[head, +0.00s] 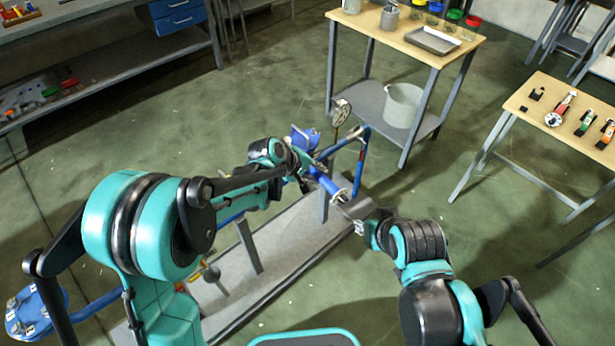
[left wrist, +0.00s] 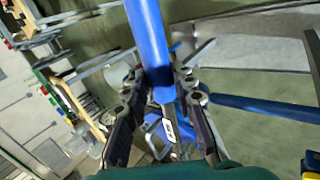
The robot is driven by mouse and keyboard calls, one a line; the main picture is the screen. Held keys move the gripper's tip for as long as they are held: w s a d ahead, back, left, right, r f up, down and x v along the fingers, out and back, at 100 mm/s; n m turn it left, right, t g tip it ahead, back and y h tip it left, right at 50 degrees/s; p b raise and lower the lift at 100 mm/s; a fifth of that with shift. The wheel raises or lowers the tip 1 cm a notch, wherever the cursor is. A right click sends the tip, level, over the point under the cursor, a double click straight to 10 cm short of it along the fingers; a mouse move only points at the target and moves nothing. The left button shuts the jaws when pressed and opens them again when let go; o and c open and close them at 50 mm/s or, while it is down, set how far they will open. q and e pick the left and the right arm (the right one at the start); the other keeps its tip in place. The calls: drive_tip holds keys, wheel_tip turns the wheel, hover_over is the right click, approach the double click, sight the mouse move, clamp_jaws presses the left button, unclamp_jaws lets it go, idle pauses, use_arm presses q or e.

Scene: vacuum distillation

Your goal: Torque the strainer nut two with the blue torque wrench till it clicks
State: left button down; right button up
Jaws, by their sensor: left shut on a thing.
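My left gripper (head: 306,168) is shut on the blue torque wrench (head: 327,183), over the pipe rig. In the left wrist view the wrench's blue handle (left wrist: 147,35) runs between the two fingers (left wrist: 158,82), with a white label and a grey shaft below it. A blue fitting (head: 303,138), perhaps the strainer, is just beyond the left gripper. Strainer nut two cannot be told apart; the arm and wrench cover that area. My right gripper (head: 359,227) is low at the rig's right end, close to the wrench's lower right; its jaw opening is unclear.
The rig's blue pipe (head: 362,160) and a round gauge (head: 341,112) rise behind the wrench. The grey rig base (head: 285,255) lies below. A wooden-topped table (head: 405,30) stands behind, another (head: 530,105) at right. A blue flange (head: 37,312) is at lower left.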

use_arm(q)
drive_tip(key=shift+w+d+n+t, duration=0.2)
drive_tip(key=shift+d+n, duration=0.05)
drive_tip(key=shift+d, duration=0.2)
drive_tip(key=shift+w+d+n+t, duration=0.2)
drive_tip(key=shift+d+n, duration=0.05)
drive_tip(key=shift+d, duration=0.2)
drive_tip(key=w+d+n+t+y, duration=0.2)
drive_tip(key=w+d+n+y, duration=0.1)
drive_tip(key=w+d+n, duration=0.3)
drive_tip(key=shift+w+d+y, duration=0.2)
drive_tip(key=shift+w+y, duration=0.2)
drive_tip(key=shift+w, duration=0.35)
drive_tip(key=shift+s+a+m+h, duration=0.3)
drive_tip(key=shift+s+a+m, duration=0.15)
drive_tip(key=shift+s, duration=0.3)
drive_tip(key=shift+s+a+m+h, duration=0.3)
drive_tip(key=shift+s+a+m, duration=0.1)
drive_tip(key=shift+s, duration=0.3)
